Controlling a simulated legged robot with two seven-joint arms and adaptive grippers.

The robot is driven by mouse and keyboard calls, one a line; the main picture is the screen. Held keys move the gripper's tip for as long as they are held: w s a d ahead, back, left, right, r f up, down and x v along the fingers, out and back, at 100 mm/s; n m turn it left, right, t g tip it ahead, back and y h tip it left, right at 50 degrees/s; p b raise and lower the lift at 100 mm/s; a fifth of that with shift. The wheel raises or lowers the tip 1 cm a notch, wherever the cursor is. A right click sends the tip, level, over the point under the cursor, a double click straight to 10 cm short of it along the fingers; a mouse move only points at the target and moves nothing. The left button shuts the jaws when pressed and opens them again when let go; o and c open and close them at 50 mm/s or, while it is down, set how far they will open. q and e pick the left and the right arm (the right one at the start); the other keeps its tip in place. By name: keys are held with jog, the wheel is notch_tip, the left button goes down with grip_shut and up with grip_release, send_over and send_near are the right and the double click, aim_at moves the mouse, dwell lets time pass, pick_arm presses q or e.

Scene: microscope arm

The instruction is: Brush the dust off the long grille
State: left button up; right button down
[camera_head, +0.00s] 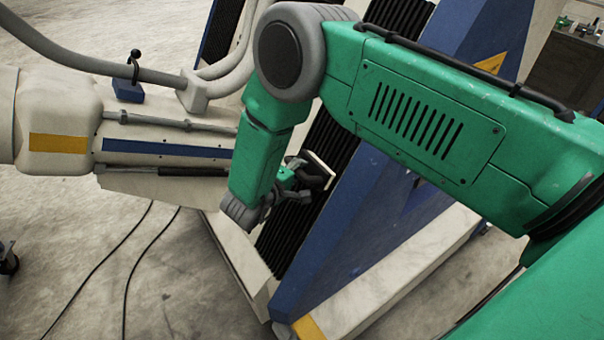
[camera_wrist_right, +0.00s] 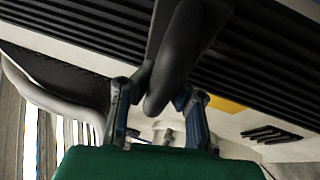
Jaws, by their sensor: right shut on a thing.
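The long grille (camera_head: 283,238) is a black ribbed strip in a pale frame, running steeply up beside the blue panel in the head view. Its dark slats (camera_wrist_right: 272,58) cross the top of the right wrist view. My right gripper (camera_head: 303,183), at the end of the green arm, is in front of the grille's lower half. It is shut on a dark, rounded handle (camera_wrist_right: 182,55), apparently the brush, with a pale edge (camera_head: 321,163) in the head view. I cannot tell whether the brush touches the slats. No dust can be made out. My left gripper is not in view.
A white machine body (camera_head: 60,122) with yellow and blue bands and a grey hose (camera_head: 95,65) stands at the left. A blue panel (camera_head: 345,215) stands right of the grille. Black cables (camera_head: 135,255) lie on the mostly clear floor. A dark cabinet (camera_head: 565,75) is far right.

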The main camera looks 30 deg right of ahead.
aim_at(285, 162)
jog(key=shift+w+a+b, duration=0.1)
jog(key=shift+w+b, duration=0.6)
jog(key=shift+w, duration=0.65)
jog(key=shift+w+f+b, duration=0.1)
jog(key=shift+w+b, duration=0.65)
jog(key=shift+w, duration=0.15)
jog(key=shift+w+b, duration=1.65)
jog(key=shift+w, duration=0.7)
jog(key=shift+s+a+f+p, duration=0.2)
jog(key=shift+s+f+p, duration=0.1)
jog(key=shift+s, duration=0.3)
jog(key=shift+s+a+f+p, duration=0.15)
jog(key=shift+s+f+p, duration=0.1)
jog(key=shift+s, duration=0.35)
jog(key=shift+s+a+f+p, duration=0.2)
jog(key=shift+s+f+p, duration=0.1)
jog(key=shift+s, duration=0.3)
jog(key=shift+s+r+p, duration=0.1)
jog(key=shift+s+p, duration=0.75)
jog(key=shift+s, duration=0.15)
jog(key=s+p, duration=0.4)
jog(key=s, duration=0.3)
jog(key=shift+s+d+p, duration=0.3)
jog(key=shift+s+d, duration=0.05)
